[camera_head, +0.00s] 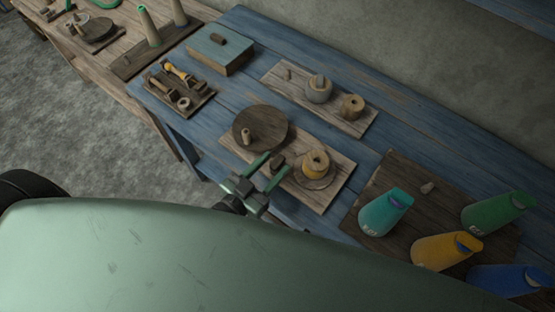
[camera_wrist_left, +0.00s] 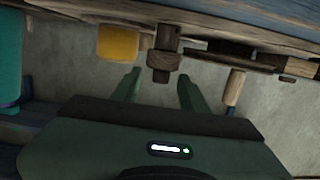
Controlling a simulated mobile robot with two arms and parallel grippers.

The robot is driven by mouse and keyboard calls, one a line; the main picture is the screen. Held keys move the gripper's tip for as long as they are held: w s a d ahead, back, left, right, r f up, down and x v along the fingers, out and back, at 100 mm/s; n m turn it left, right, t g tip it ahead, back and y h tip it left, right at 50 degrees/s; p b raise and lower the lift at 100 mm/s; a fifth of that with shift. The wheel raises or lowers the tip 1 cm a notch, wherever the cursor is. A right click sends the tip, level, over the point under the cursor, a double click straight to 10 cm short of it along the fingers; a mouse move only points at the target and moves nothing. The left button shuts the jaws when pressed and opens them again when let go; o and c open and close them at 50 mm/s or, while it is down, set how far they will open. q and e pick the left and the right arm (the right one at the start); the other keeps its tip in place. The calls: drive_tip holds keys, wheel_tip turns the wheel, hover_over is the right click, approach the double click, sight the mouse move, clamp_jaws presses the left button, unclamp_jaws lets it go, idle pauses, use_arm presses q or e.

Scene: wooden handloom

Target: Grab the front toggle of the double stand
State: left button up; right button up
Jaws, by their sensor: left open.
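The double stand is a wooden board (camera_head: 325,197) on the blue bench, with a dark round plate (camera_head: 262,127) on its left part and a yellow spool (camera_head: 314,161) on a round base on its right part. The front toggle is a small dark wooden piece (camera_head: 278,160) at the board's near edge, between plate and spool. In the left wrist view, which looks upside down, the toggle (camera_wrist_left: 162,62) shows between the fingers, with the yellow spool (camera_wrist_left: 118,43) to its left. My left gripper (camera_head: 267,168) is open, its green fingers on either side of the toggle, with no clear contact.
Bottles in teal (camera_head: 384,212), yellow, green and blue stand on a dark board at the right. Behind the stand is another board with a round grey jar (camera_head: 318,90). A blue box (camera_head: 220,50) and a tool tray (camera_head: 180,97) lie at the left.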

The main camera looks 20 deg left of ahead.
use_arm(q)
clamp_jaws()
